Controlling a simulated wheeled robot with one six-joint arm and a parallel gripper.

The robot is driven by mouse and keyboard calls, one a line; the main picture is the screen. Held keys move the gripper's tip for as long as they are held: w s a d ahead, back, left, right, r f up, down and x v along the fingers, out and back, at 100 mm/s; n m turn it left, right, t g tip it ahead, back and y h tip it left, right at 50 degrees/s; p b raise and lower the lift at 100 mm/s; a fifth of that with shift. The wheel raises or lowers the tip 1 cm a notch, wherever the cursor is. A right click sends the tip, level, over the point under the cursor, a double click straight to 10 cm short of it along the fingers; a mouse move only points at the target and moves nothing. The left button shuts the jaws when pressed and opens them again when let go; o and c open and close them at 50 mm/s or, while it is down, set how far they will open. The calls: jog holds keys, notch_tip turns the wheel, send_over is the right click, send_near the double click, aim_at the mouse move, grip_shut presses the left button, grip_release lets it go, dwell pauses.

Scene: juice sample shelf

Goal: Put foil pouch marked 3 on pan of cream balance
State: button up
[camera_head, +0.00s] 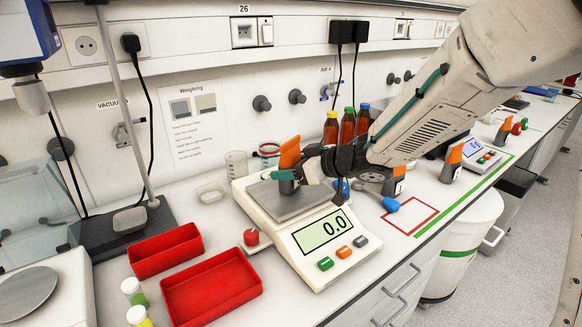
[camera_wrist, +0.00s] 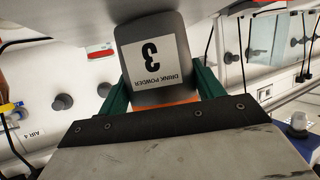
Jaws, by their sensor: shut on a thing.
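The foil pouch marked 3 (camera_wrist: 155,60) is grey with a white "DRINK POWDER 3" label, upside down in the wrist view. Its orange part (camera_head: 289,152) shows in the head view. My gripper (camera_head: 286,175) is shut on it, with green fingers (camera_wrist: 160,88) on either side. The cream balance (camera_head: 330,240) stands on the bench, its display reading 0.0. The pouch is upright over the grey pan (camera_head: 308,203), very low; I cannot tell whether its bottom touches the pan.
Two red trays (camera_head: 212,290) and a red knob (camera_head: 251,237) are left of the balance. Brown bottles (camera_head: 347,127) stand behind my gripper. Another orange-topped pouch (camera_head: 452,160) and a second balance (camera_head: 478,153) are to the right. A red-outlined square (camera_head: 410,215) on the bench is clear inside.

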jog(key=shift+f, duration=0.1)
jog(key=o, duration=1.1)
jog(key=shift+o, duration=0.2)
